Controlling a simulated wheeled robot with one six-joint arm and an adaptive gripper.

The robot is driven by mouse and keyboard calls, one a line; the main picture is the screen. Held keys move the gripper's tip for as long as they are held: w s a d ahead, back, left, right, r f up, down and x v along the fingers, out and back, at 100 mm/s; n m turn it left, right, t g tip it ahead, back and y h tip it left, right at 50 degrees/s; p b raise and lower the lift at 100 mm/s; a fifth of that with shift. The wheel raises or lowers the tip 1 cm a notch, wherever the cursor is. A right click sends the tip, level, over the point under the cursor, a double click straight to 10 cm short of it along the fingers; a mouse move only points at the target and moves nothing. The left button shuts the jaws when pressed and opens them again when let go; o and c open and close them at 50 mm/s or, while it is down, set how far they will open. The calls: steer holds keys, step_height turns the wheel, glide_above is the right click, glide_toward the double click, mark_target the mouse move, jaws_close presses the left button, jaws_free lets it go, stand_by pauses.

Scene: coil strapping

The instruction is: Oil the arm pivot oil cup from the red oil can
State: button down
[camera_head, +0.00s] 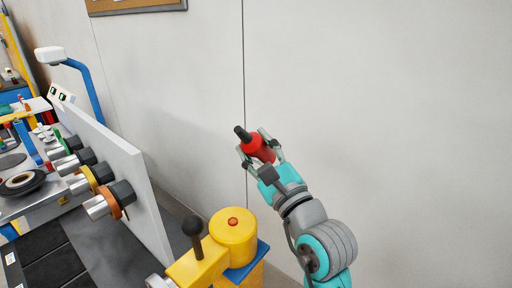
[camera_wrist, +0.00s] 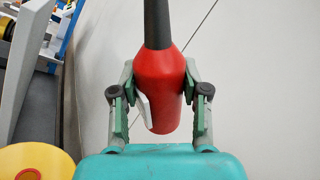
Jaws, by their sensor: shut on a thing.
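My gripper (camera_head: 262,150) is shut on the red oil can (camera_head: 258,147), with a finger on each side of its body. In the wrist view the red oil can (camera_wrist: 160,85) sits between the fingers, its dark spout pointing away from my wrist. In the head view the can is held in the air in front of the pale wall, above and to the right of the yellow drum-shaped pivot (camera_head: 232,240). A small red-orange cap or cup (camera_head: 233,222) is on top of the drum. The drum also shows at the lower left of the wrist view (camera_wrist: 58,160).
A yellow arm with a black ball-knob lever (camera_head: 193,232) joins the drum. A grey upright panel (camera_head: 125,170) with several dark-ended rollers stands at the left. A blue lamp (camera_head: 85,80) is behind it. The wall area on the right is clear.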

steer(key=shift+m+h, duration=0.7)
steer(key=shift+m, duration=0.6)
steer(key=shift+n, duration=0.4)
steer(key=shift+n+y, duration=1.7)
steer(key=shift+n, duration=1.1)
steer(key=shift+m, duration=0.3)
